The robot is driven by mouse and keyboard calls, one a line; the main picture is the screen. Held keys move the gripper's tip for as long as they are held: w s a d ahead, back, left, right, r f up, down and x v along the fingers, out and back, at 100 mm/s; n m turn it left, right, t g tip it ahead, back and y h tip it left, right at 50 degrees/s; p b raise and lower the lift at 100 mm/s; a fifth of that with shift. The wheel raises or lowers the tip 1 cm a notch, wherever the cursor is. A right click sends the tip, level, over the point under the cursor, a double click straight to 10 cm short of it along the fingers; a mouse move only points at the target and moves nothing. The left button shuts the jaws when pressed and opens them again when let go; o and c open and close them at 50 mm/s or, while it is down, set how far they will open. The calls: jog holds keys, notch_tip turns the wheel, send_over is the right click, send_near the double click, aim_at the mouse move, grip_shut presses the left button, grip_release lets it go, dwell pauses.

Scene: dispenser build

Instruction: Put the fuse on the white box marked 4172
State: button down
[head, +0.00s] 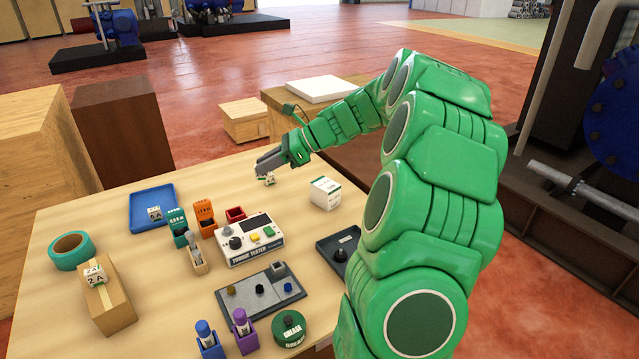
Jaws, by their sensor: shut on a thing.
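My green arm reaches over the far side of the table, and my grey gripper (266,172) points left and down there. It is shut on a small whitish block with dark marks, which looks like a fuse (268,180); its print is too small to read. It is held left of a white box (325,193) with a green edge, apart from it. The box's marking is too small to read. Similar blocks are one marked 2 A (94,274) on a cardboard box (112,302) and one marked 5A (154,213) in a blue tray (147,192).
A grey tray (260,293), a dark tray (330,245), a green tape roll (69,250) and a green round tin (290,329) are nearer. A flat white slab (316,89) lies beyond the table.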

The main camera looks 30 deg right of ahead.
jog(key=s+d+r+m+t+h, duration=0.2)
jog(key=s+d+m+t+h, duration=0.15)
jog(key=s+d, duration=0.3)
jog(key=s+d+r+m+t+h, duration=0.2)
jog(key=s+d+r+m+h, duration=0.1)
jog(key=s+d+m, duration=0.3)
jog(key=n, duration=0.1)
send_over(330, 186)
jog(key=s, duration=0.1)
jog(key=f, duration=0.8)
jog(key=shift+s+a+f, duration=0.15)
jog(key=shift+a, duration=0.15)
jog(key=shift+w+d+f, duration=0.35)
jog(key=shift+w+f, duration=0.3)
jog(key=shift+f, duration=0.15)
jog(key=shift+w+f, duration=0.1)
jog(key=shift+f, duration=1.55)
jog(key=shift+f, duration=0.1)
jog(key=c, duration=1)
grip_release()
